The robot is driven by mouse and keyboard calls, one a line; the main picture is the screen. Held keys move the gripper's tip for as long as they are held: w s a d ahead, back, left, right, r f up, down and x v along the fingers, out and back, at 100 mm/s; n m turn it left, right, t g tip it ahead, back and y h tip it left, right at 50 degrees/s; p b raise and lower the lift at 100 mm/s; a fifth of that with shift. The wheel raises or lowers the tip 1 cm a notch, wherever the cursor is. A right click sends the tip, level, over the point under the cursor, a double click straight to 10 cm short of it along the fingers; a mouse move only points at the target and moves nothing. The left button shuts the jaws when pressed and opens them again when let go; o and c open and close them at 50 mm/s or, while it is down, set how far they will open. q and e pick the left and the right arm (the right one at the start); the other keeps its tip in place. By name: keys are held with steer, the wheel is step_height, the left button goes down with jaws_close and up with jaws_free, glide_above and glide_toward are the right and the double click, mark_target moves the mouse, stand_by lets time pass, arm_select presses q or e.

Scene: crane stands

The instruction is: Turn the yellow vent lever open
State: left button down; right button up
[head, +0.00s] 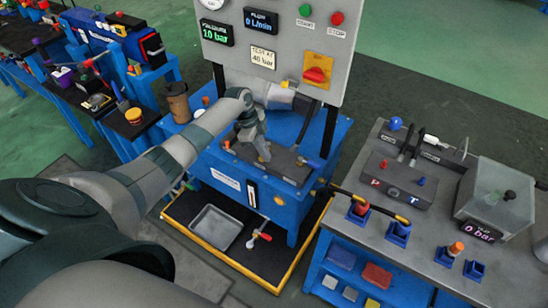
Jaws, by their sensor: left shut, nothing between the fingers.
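My left gripper (264,156) reaches in over the blue test unit (222,170), pointing down at the dark block on its top. Its fingers are shut with nothing between them. I cannot clearly make out the yellow vent lever. A small yellow piece (285,84) shows just beyond my left wrist, below the grey panel, and an orange-yellow round part (279,200) sits on the unit's blue front. I cannot tell whether either belongs to the lever. My wrist and gripper hide part of the unit's top. My right gripper is out of view.
The grey panel (285,38) with displays and a red knob on a yellow plate (317,71) stands behind. A yellow-edged tray (262,277) with a red-handled valve (258,236) lies below. A grey bench (425,240) with a hose is at right; a cluttered bench is at left.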

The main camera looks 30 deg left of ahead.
arm_select(q)
steer(key=shift+s+a+f+m+g+b, duration=0.15)
steer(key=shift+a+m+g+b, duration=0.15)
steer(key=shift+a+m+b, duration=0.35)
steer(key=shift+s+a+m, duration=0.15)
steer(key=shift+a+m, duration=0.1)
steer(key=shift+a, duration=0.15)
steer(key=shift+r, duration=0.2)
